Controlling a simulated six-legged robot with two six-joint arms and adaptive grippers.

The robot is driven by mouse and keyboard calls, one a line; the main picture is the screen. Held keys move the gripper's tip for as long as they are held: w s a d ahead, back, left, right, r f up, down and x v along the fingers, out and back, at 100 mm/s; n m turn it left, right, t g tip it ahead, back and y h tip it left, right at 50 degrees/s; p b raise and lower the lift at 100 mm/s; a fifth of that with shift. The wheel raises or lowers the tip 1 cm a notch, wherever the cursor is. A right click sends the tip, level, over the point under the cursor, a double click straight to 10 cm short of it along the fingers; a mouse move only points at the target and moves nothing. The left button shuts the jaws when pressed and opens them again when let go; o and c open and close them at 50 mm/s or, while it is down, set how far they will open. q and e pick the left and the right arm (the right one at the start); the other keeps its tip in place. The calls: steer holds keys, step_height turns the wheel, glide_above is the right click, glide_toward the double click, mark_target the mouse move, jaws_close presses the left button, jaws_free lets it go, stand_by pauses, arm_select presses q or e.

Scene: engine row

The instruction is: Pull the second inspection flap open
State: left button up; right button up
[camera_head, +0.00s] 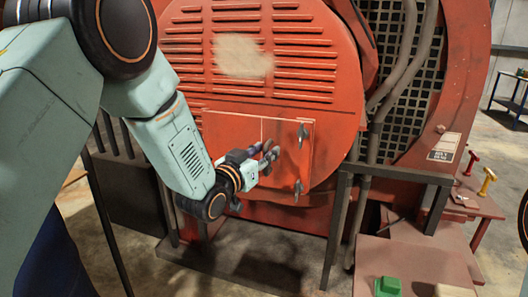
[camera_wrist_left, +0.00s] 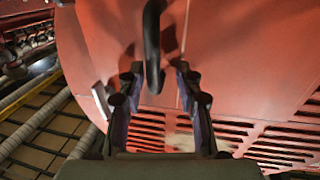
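A red inspection flap (camera_head: 286,130) sits low on the round red engine cover, marked by thin pale seams. Two dark grey hinge-like fittings (camera_head: 302,133) show along its right side. My left gripper (camera_head: 269,154) is in front of the flap, near the upright seam. In the left wrist view, a dark curved handle (camera_wrist_left: 153,45) stands out from the red surface, between the two spread fingers of my left gripper (camera_wrist_left: 157,72). A gap shows on each side of the handle, and the fingers look open. The head view hides most of the handle behind the gripper. My right gripper is not in view.
Louvres (camera_head: 305,55) line the cover above the flap. A dark metal frame (camera_head: 340,215) stands in front of the engine at right. A red bench (camera_head: 415,262) holds a green block (camera_head: 388,286), with red and yellow handles (camera_head: 487,181) behind it.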

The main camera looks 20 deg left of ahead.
arm_select(q)
steer(key=shift+d+r, duration=0.15)
steer(key=shift+d, duration=0.4)
steer(key=shift+c, duration=0.2)
steer(key=shift+w+a, duration=0.1)
steer(key=shift+a, duration=0.3)
steer(key=c, duration=0.4)
steer(key=shift+d, duration=0.15)
jaws_close()
